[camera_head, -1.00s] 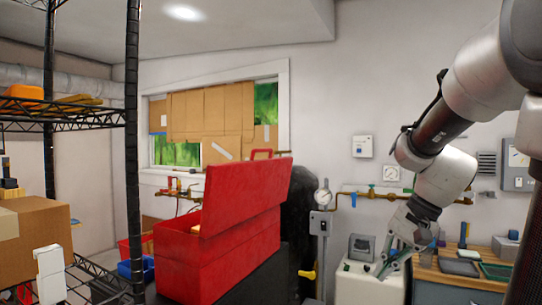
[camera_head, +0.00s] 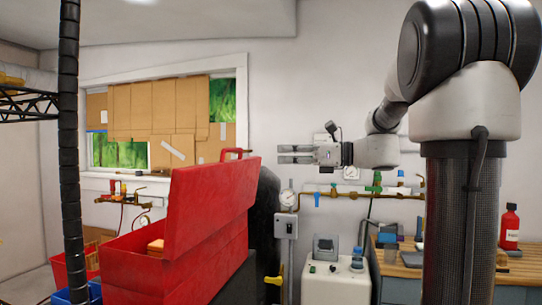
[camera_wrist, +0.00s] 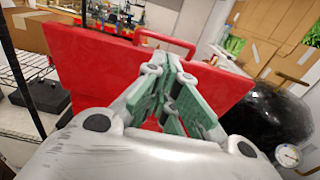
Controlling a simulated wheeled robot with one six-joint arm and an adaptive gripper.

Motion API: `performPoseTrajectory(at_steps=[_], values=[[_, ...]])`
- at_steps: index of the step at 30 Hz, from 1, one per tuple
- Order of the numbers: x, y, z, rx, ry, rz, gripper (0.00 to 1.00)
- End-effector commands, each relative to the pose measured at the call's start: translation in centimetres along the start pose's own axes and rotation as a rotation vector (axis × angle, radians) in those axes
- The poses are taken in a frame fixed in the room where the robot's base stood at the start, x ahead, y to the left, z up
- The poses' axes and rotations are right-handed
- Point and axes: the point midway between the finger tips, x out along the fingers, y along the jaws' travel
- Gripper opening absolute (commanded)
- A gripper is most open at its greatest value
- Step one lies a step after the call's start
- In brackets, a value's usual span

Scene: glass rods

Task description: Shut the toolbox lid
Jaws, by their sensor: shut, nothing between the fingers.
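The red toolbox (camera_head: 140,270) is in the left-centre of the head view. Its lid (camera_head: 208,205) stands raised and tilted, with a handle (camera_head: 236,153) on its upper edge. An orange-tan item shows inside the open box. My gripper (camera_head: 280,154) points left, to the right of the lid and at about handle height, apart from it in the picture. In the wrist view, the fingers (camera_wrist: 170,62) come together at the tips and are empty, with the red lid (camera_wrist: 90,65) and its handle (camera_wrist: 165,40) behind them.
A black wire shelf post (camera_head: 69,150) stands at the left. A rounded black object (camera_head: 266,215) is behind the toolbox. Wall pipes and a gauge (camera_head: 288,198) are below my gripper. A wooden bench (camera_head: 400,262) with a red bottle (camera_head: 509,227) is at the right.

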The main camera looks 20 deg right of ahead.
Motion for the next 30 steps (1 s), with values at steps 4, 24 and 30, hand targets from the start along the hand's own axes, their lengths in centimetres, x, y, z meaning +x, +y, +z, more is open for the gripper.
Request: performPoseTrajectory(at_steps=[4, 24, 30], values=[[3.0, 0.1, 0.0, 0.0, 0.0, 0.005, 0.0], [12.5, 0.0, 0.0, -0.004, 0.0, -0.001, 0.0], [12.5, 0.0, 0.0, -0.004, 0.0, -0.001, 0.0]])
